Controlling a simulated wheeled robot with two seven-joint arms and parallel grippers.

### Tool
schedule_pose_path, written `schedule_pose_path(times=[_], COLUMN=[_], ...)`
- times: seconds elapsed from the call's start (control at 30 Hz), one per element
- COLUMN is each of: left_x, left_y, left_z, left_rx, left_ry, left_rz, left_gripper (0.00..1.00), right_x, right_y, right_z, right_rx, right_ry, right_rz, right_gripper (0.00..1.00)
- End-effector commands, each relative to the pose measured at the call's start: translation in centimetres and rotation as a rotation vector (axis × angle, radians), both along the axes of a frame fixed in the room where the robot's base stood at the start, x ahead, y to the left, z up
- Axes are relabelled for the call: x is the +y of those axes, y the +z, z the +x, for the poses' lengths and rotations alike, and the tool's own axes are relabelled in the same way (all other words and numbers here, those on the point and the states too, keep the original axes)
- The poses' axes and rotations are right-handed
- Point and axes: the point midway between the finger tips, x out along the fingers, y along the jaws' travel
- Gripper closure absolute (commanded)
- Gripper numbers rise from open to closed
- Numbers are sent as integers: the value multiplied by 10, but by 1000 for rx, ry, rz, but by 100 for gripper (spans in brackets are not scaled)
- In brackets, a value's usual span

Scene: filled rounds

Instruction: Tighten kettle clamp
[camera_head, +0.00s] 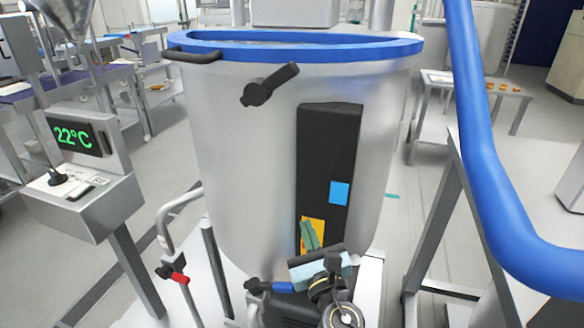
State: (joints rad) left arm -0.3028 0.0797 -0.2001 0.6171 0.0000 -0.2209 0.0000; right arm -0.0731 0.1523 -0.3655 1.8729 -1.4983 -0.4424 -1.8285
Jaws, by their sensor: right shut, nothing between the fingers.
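The steel kettle (235,180) with a blue rim (400,47) stands in the middle. A black knob with a lever arm (268,84) sits on its upper front, the arm tilted up to the right. It looks like the clamp, but I cannot tell for certain. A black fitting with a blue handle (277,287) is low on the kettle's front. My right gripper (308,226) is at the lower front, pointing up, with its greenish fingers together and empty. It is in front of the black panel (325,150), well below the lever. My left gripper is not in view.
A thick blue tube (483,150) curves down the right side. A red-handled valve (174,274) is on a pipe at lower left. A stand with a green 22°C display (80,137) is at left. Carts stand behind on both sides. Pale floor shows between them.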

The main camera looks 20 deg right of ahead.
Motion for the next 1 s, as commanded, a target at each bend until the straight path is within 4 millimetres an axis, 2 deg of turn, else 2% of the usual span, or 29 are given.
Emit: schedule_pose_path(times=[0.03,0.1,0.2,0.23,0.33,0.47,0.9,1.0], left_x=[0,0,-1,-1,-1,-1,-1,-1], left_y=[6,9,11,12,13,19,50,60], left_z=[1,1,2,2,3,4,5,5], left_rx=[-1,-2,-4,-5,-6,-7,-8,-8], left_ry=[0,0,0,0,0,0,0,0], left_rz=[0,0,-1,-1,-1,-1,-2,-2], left_gripper=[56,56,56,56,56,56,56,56], right_x=[3,5,7,7,7,7,2,10], right_y=[51,101,148,157,176,187,239,252], right_z=[-6,-17,-33,-36,-43,-35,38,43], right_rx=[-105,-217,-324,-346,-387,-396,-394,-392], right_ry=[-31,-91,-172,-190,-232,-244,-240,-238], right_rz=[-135,-296,-450,-480,-540,-557,-552,-549], right_gripper=[100,100,100,100,100,100,100,100])
